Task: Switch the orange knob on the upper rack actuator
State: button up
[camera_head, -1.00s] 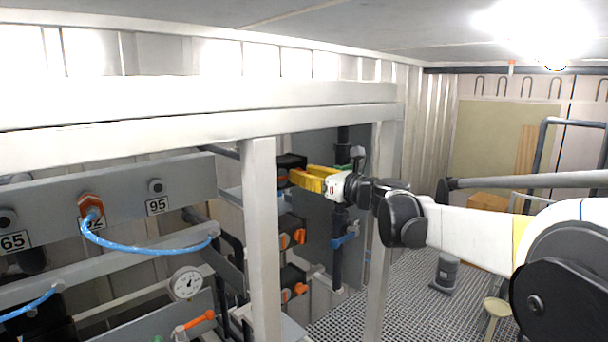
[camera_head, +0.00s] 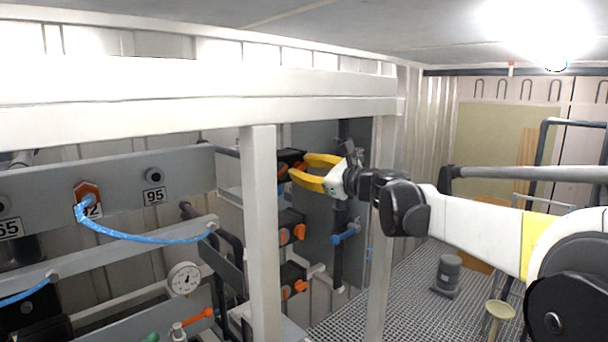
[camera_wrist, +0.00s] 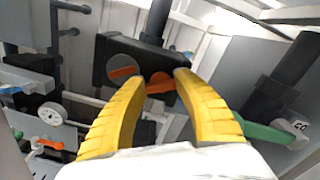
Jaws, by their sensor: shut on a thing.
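The upper rack actuator is a black box (camera_wrist: 145,62) behind the rack's white post, and it also shows in the head view (camera_head: 290,156). In the wrist view it has an orange knob (camera_wrist: 160,83) and, left of it, a round face with an orange bar (camera_wrist: 122,72). My gripper (camera_wrist: 161,80) has two yellow fingers, bowed outward, with their tips at either side of the orange knob, shut on it. In the head view my gripper (camera_head: 296,165) reaches the actuator from the right. The fingertips partly hide the knob, and its exact angle is unclear.
Two more black actuators with orange knobs (camera_head: 299,232) (camera_head: 301,287) sit below. A white post (camera_head: 263,230) stands left of my gripper and another (camera_head: 381,240) near my wrist. A blue-handled valve (camera_head: 346,234) is below my gripper. A gauge (camera_head: 184,280) is lower left.

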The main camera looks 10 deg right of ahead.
jog(key=n+b, duration=0.2)
jog(key=n, duration=0.3)
jog(key=shift+a+f+n, duration=0.1)
jog(key=shift+n, duration=0.2)
jog(key=shift+n+b, duration=0.65)
jog(key=shift+n, duration=1.55)
jog(key=o, duration=0.9)
jog(key=v, duration=1.2)
jog(key=shift+a+f, duration=0.1)
